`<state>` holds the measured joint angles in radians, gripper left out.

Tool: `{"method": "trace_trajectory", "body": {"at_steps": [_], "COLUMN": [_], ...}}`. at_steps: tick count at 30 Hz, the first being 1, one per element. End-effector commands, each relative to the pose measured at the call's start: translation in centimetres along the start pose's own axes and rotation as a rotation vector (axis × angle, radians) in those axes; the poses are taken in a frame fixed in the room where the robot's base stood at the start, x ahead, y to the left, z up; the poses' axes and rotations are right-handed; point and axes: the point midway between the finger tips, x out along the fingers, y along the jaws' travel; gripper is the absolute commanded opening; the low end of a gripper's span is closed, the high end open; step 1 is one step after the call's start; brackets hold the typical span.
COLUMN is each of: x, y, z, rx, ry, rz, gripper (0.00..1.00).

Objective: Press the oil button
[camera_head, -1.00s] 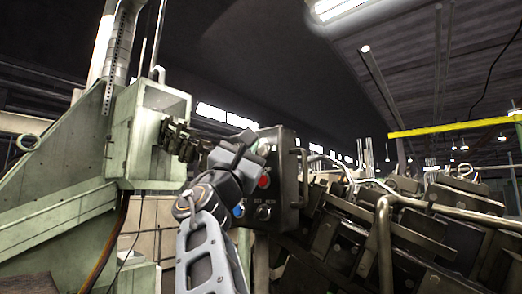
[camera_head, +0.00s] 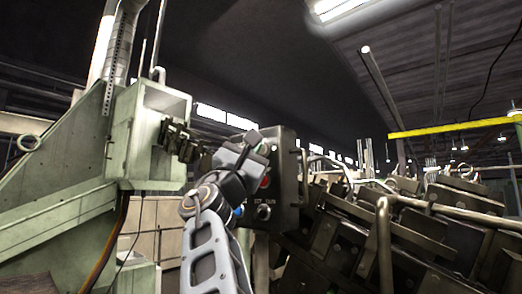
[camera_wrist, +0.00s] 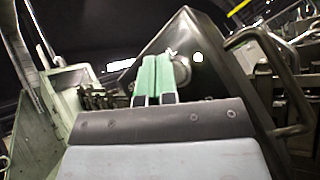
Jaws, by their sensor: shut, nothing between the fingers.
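A dark control panel (camera_head: 285,190) stands mid-picture in the head view, and its face also shows in the wrist view (camera_wrist: 215,80). A red button (camera_head: 265,182) is partly covered by my gripper, and a dark knob (camera_head: 264,212) sits below it. A blue spot (camera_head: 239,211) shows beside my wrist. I cannot read which control is the oil button. My gripper (camera_head: 262,148) is at the panel's upper part. In the wrist view its two green fingers (camera_wrist: 157,62) are together and empty, close to a round silvery control (camera_wrist: 181,68); contact cannot be told.
A looped metal handle (camera_head: 304,175) stands on the panel's right side. Dark machine blocks and bent pipes (camera_head: 385,240) crowd the right. A pale green machine housing (camera_head: 150,140) stands close on the left, with dark linked parts (camera_head: 178,140) reaching toward my gripper.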

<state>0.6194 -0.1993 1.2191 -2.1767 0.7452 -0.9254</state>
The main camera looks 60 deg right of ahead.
Motion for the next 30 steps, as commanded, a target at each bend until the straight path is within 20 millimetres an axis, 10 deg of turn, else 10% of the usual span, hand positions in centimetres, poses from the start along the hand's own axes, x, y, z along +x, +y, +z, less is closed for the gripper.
{"method": "trace_trajectory", "body": {"at_steps": [30], "x": [0.46], "y": [-0.33], "z": [-0.34], "rx": [0.001], "ry": [0.000], "rz": [0.000], "gripper": [0.00]}}
